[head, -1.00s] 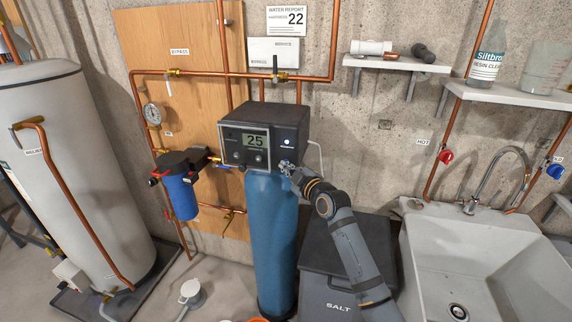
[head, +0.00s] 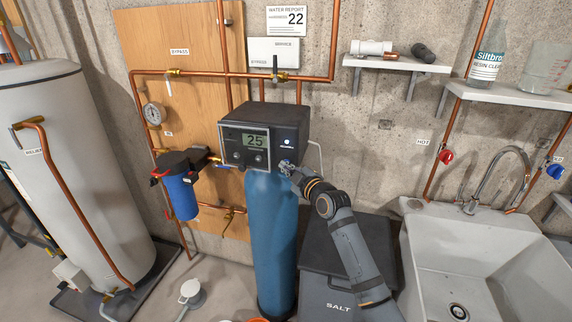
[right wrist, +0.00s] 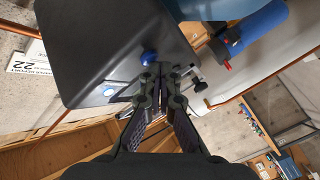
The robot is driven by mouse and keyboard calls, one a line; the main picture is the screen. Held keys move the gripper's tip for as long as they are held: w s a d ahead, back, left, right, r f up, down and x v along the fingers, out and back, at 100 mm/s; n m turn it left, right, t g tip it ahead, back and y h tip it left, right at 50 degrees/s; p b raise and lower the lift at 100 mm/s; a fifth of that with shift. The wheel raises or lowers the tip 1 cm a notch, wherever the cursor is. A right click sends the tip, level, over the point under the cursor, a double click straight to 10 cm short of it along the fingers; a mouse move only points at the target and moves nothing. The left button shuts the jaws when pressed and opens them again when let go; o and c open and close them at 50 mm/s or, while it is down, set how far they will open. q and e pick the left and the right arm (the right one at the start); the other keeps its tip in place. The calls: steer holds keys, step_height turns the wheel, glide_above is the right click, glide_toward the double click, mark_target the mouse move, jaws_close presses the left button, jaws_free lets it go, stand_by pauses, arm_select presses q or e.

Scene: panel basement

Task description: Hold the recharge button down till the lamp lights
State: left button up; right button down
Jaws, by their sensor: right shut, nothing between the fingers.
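The dark softener control head (head: 264,122) sits on the blue tank (head: 272,235); its display (head: 255,140) reads 25, with small dark knobs below. My right gripper (head: 287,168) is shut and empty at the lower right of its front panel. In the right wrist view my fingertips (right wrist: 160,72) are together just beside a blue round button (right wrist: 148,57); I cannot tell whether they touch it. A pale blue-white spot (right wrist: 108,92) shows further along the panel. In the head view the gripper hides the button. My left gripper is out of view.
A blue filter housing (head: 181,195) hangs left of the tank. A dark salt bin (head: 325,260) stands right of the tank, under my right arm. A white sink (head: 470,240) is at the right. A water heater (head: 70,170) stands at the left. Copper pipes run along the wall.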

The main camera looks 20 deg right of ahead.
steer(key=shift+s+a+p, duration=0.35)
steer(key=shift+s+a, duration=0.1)
steer(key=shift+s, duration=0.25)
steer(key=shift+a, duration=0.1)
steer(key=s+a, duration=0.1)
steer(key=s+p, duration=0.1)
steer(key=s+a, duration=0.1)
steer(key=s, duration=0.1)
steer(key=shift+a+p, duration=0.3)
